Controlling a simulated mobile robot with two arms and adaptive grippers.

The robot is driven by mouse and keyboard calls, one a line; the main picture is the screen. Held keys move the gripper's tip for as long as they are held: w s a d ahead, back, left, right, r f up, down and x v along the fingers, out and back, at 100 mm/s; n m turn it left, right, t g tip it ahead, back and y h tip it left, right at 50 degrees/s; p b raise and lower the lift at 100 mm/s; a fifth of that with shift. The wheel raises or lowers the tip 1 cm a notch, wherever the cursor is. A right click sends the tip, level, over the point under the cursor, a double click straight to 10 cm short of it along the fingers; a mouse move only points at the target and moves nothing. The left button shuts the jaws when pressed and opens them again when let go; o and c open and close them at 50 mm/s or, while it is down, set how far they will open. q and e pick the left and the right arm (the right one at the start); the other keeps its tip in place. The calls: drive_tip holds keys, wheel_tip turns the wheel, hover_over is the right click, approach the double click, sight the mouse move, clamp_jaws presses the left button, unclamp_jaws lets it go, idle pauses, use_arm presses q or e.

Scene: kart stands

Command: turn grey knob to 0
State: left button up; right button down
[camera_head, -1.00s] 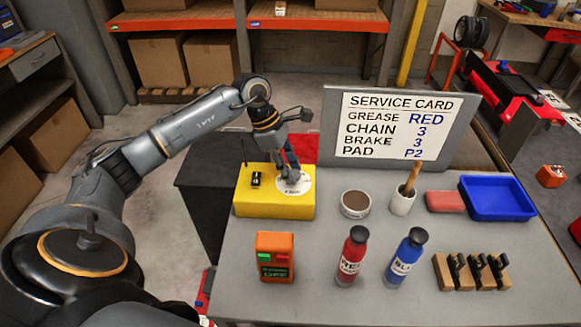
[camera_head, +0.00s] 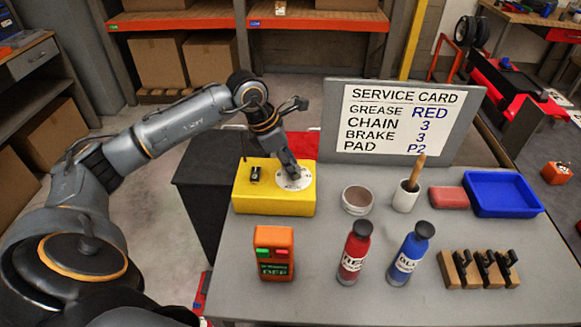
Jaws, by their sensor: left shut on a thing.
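A yellow box (camera_head: 262,201) stands at the left end of the grey table. On its top are a small black switch (camera_head: 255,174) and a round white dial plate (camera_head: 305,183). My left gripper (camera_head: 293,174) points down onto the dial plate and is shut on the grey knob at its centre. The gripper hides nearly all of the knob, so its pointer and setting cannot be read. The dial's marks are too small to read. My right gripper is not in view.
A service card board (camera_head: 398,122) stands behind. An orange device (camera_head: 274,254), a red bottle (camera_head: 354,254) and a blue bottle (camera_head: 408,256) stand in front. A round tin (camera_head: 357,201), a brush cup (camera_head: 404,202) and a blue tray (camera_head: 503,194) are to the right.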

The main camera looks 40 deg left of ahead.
use_arm(q)
drive_tip(key=n+y+b, duration=0.1)
drive_tip(key=n, duration=0.1)
drive_tip(key=n+t+y+b, duration=0.1)
drive_tip(key=n+b, duration=0.1)
drive_tip(key=n, duration=0.1)
drive_tip(key=shift+s+d+f, duration=0.1)
drive_tip(key=shift+d, duration=0.1)
drive_tip(key=n+y+b, duration=0.1)
drive_tip(key=n, duration=0.2)
drive_tip(key=shift+d+n, duration=0.1)
drive_tip(key=shift+n, duration=0.2)
drive_tip(key=shift+n+y+b, duration=0.4)
drive_tip(key=shift+n+b, duration=0.05)
drive_tip(key=shift+n, duration=0.35)
drive_tip(key=o, duration=1.1)
